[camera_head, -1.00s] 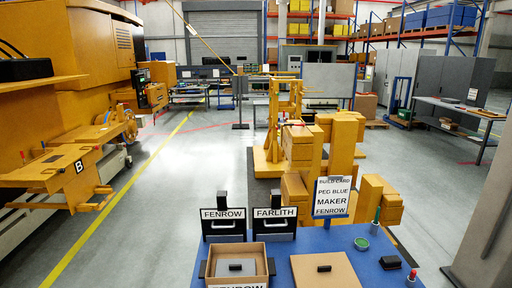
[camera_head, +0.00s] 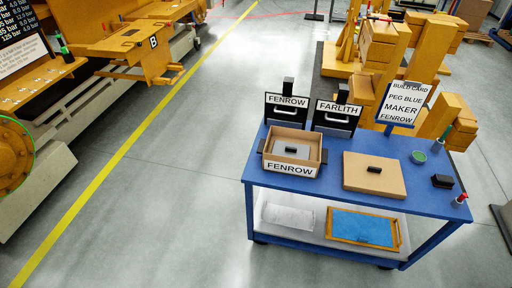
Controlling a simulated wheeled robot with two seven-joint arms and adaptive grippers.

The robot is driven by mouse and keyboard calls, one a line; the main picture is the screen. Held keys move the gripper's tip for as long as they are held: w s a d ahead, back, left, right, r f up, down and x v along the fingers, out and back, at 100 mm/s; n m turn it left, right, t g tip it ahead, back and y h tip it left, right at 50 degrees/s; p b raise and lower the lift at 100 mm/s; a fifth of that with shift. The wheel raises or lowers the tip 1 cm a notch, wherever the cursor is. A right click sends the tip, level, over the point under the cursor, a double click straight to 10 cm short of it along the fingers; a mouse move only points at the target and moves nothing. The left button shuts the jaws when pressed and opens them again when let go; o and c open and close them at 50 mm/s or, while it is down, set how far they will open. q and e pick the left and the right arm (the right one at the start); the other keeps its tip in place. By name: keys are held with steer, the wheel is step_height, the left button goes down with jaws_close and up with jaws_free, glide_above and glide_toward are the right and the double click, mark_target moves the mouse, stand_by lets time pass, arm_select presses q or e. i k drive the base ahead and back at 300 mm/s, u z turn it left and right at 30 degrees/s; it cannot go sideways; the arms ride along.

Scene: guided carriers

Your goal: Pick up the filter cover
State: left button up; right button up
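Nothing in view is marked as a filter cover. On the blue cart (camera_head: 345,142), a tan open box (camera_head: 317,155) labelled FENROW holds a flat grey plate (camera_head: 298,153) with a dark block on top. Right of it lies a flat tan lid-like panel (camera_head: 390,180) with a black handle. Behind the box stand two black panels with handles, one labelled FENROW (camera_head: 285,115) and one labelled FARLITH (camera_head: 334,120). A build card (camera_head: 407,104) reads PEG BLUE, MAKER FENROW. Neither of my grippers is in view.
The cart also carries a green dish (camera_head: 418,157), a black block (camera_head: 442,181) and a red-topped peg (camera_head: 461,198). Its lower shelf holds a blue-lined tray (camera_head: 362,228) and a white sheet (camera_head: 288,217). Yellow machinery (camera_head: 130,40) stands left. The floor before the cart is clear.

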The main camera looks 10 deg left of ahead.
mark_target(286, 149)
steer(key=z, duration=0.7)
steer(key=i, duration=0.75)
steer(key=z, duration=0.1)
